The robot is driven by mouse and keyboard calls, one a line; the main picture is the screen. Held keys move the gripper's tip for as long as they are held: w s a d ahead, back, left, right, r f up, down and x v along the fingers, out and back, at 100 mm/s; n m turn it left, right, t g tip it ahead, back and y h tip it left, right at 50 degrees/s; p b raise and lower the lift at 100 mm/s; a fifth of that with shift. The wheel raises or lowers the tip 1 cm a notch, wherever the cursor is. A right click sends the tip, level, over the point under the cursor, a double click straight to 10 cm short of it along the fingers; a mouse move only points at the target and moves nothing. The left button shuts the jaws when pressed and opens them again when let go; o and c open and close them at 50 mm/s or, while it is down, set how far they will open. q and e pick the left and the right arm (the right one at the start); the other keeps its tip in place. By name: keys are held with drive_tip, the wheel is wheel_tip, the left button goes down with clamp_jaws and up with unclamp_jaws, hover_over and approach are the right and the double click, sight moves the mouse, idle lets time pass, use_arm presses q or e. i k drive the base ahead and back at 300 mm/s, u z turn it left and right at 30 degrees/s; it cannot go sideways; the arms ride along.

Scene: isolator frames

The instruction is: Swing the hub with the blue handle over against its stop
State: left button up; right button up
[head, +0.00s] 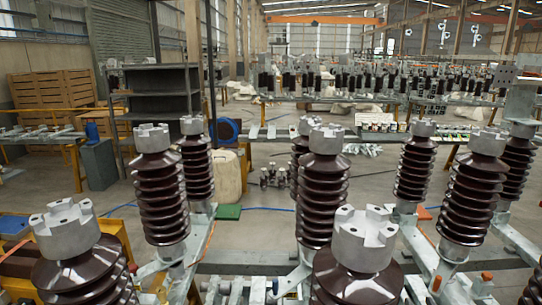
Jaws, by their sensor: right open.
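A small blue part (275,287), possibly the blue handle's end, shows low in the middle, beside a grey metal bar (236,288) of the near frame. Whether it belongs to the hub, and where the stop is, I cannot tell; the near insulator (355,285) covers part of this area. Slotted grey caps (364,236) top the brown ribbed insulators around it. My right gripper is open, but its fingers are hard to pick out from the grey metal. I see no contact between it and the blue part. My left gripper is not in view.
Tall insulators (163,195) (323,195) (472,195) stand close around the frame as obstacles. A green block (228,212) lies on the floor behind. A dark shelf (158,100) and wooden crates (50,92) stand at the back left.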

sight(303, 272)
drive_tip(key=k, duration=1)
